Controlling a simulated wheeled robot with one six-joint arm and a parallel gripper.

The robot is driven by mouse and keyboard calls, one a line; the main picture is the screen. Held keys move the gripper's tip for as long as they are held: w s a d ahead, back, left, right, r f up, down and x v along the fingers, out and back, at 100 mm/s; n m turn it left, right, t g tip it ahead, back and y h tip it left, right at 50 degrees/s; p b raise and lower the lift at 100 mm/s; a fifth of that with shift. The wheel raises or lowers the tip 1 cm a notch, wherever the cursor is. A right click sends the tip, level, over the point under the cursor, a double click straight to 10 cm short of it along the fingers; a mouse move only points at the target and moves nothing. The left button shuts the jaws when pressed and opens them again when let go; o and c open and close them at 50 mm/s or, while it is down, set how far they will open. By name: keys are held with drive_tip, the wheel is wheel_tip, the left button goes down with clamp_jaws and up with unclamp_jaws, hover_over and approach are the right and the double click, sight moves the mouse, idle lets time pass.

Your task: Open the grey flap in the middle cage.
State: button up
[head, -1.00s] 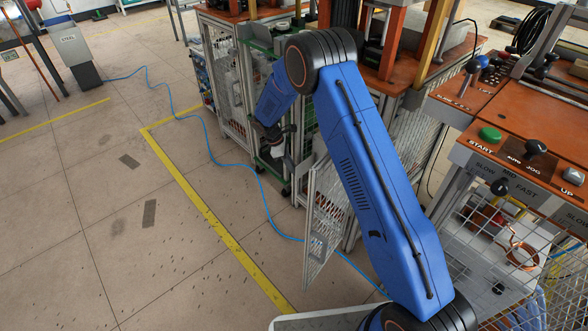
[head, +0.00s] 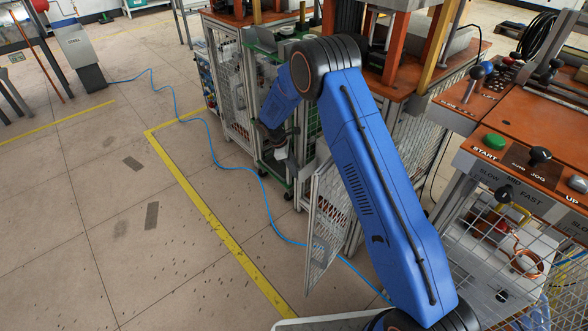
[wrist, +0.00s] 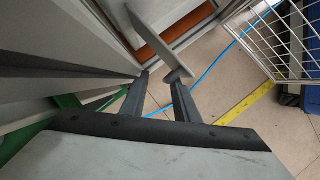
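My gripper (wrist: 160,84) is open, with a gap between its two dark fingers in the wrist view. A flat grey bar (wrist: 152,38), perhaps the flap or its handle, slants down from the top; its lower end is at or just in front of the right fingertip. I cannot tell if they touch. Nothing is seen clamped between the fingers. In the head view my gripper (head: 277,150) is low at the front of the middle cage (head: 316,122). My blue arm hides much of that cage, and I cannot make out the flap there.
A mesh door (head: 328,228) stands swung out to the right of my gripper; mesh also shows in the wrist view (wrist: 288,40). A blue hose (head: 262,195) lies on the floor near the cage. Open floor (head: 100,220) lies left of the yellow line (head: 215,222).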

drive_tip(key=v, duration=1.7)
drive_tip(key=shift+r, duration=0.25)
